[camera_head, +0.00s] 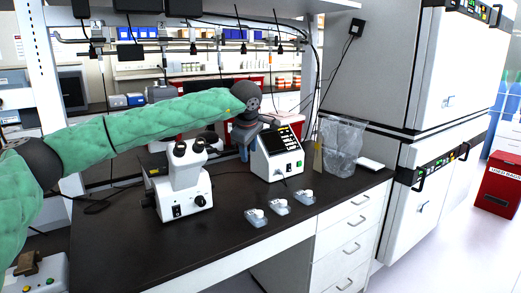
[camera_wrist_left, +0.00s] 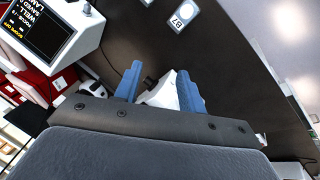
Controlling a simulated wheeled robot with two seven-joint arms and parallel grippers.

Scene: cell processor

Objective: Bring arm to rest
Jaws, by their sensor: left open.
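My left arm, in a green sleeve, reaches across the head view from the left. Its gripper (camera_head: 243,152) points down behind and left of the white cell processor (camera_head: 277,153), above the black bench, partly hidden by the arm. In the left wrist view the two blue fingers (camera_wrist_left: 161,85) are apart. A white object (camera_wrist_left: 168,92) shows between and beyond them; I cannot tell whether it is the microscope. The cell processor (camera_wrist_left: 62,30) with its lit screen is at the upper left there. My right gripper is in neither view.
A white microscope (camera_head: 184,183) stands left of the processor, under my arm. Three small white containers (camera_head: 279,206) line the bench front. Tall white cabinets (camera_head: 385,60) stand beyond. Cables hang behind the bench.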

